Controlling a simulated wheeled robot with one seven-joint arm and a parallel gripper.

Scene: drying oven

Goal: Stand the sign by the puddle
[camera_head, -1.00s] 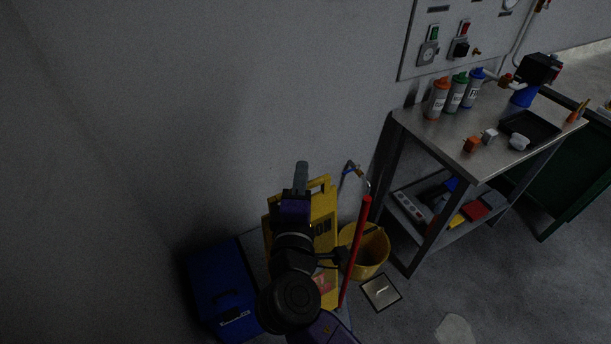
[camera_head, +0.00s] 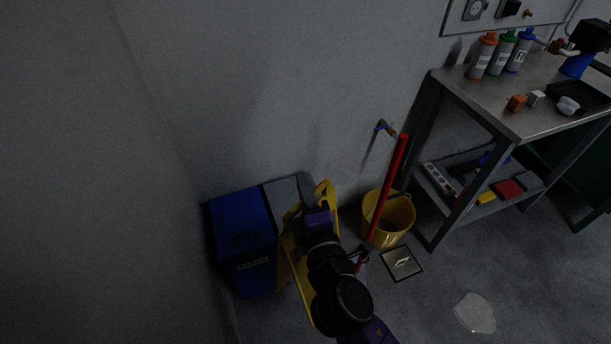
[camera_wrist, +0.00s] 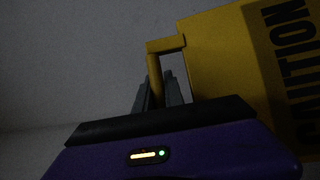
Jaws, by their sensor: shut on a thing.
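The yellow caution sign (camera_head: 303,270) is in front of the blue box, largely covered by my arm in the head view. In the wrist view the sign (camera_wrist: 225,55) fills the upper right, with the word CAUTION on it. My gripper (camera_wrist: 162,88) is shut on the bar of the sign's handle. In the head view my gripper (camera_head: 305,206) is at the sign's top and partly hidden. The sign looks tilted; whether its foot touches the floor is hidden. The puddle (camera_head: 475,312) is a pale patch on the floor at the lower right, apart from the sign.
A blue box (camera_head: 241,235) stands left of the sign. A yellow bucket (camera_head: 397,222) with a red pole (camera_head: 389,185) and a floor drain (camera_head: 402,263) lie between sign and puddle. A metal bench (camera_head: 500,105) stands at right. Floor around the puddle is clear.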

